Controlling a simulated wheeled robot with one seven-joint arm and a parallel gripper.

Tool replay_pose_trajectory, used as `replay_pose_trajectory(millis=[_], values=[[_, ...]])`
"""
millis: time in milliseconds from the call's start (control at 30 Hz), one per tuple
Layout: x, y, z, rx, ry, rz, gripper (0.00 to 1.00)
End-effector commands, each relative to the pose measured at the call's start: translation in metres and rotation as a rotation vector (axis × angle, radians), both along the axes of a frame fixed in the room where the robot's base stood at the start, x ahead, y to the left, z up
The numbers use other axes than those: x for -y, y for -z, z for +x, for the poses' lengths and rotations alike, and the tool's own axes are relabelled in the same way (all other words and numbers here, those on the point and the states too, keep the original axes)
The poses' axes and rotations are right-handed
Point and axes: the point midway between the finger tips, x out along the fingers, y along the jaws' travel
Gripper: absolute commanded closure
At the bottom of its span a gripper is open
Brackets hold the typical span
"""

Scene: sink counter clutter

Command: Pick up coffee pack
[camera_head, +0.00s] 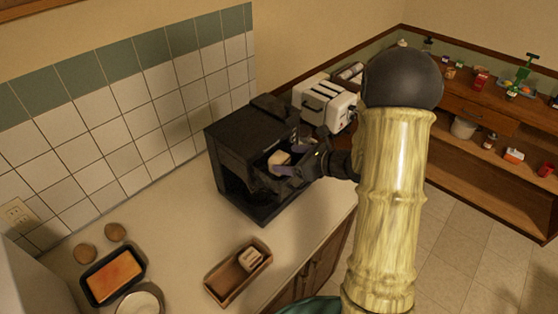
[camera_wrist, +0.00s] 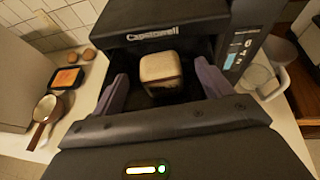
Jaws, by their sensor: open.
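A small block with a beige top and dark brown side, which I take to be the coffee pack (camera_head: 279,159), sits in the front opening of a black coffee machine (camera_head: 237,150). In the wrist view the pack (camera_wrist: 161,76) lies between the two purple fingers of my gripper (camera_wrist: 161,70), with the machine (camera_wrist: 165,14) behind it. The fingers are spread, with dark gaps visible on both sides of the pack. My gripper (camera_head: 286,160) reaches into the machine's front from the right. The pack's underside is hidden.
A wooden tray (camera_head: 222,286) holding a similar beige piece stands on the counter near its front edge. A white toaster (camera_head: 325,103) stands behind the machine. A black dish (camera_head: 91,283) with an orange-brown block and two round brown items (camera_head: 115,232) are at left. Counter between is clear.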

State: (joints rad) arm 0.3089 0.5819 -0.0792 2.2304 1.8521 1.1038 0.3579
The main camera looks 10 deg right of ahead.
Motion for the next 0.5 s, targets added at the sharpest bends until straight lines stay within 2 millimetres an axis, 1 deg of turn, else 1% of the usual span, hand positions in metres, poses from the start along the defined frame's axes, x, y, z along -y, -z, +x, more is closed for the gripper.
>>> replay_pose_trajectory(millis=[33, 100, 500], values=[[-0.0041, 0.001, 0.003, -0.002, -0.002, 0.001, 0.22], [-0.0059, 0.0032, 0.0052, -0.002, -0.001, 0.0, 0.22], [-0.0073, 0.0038, 0.0055, 0.0, -0.002, 0.0, 0.22]])
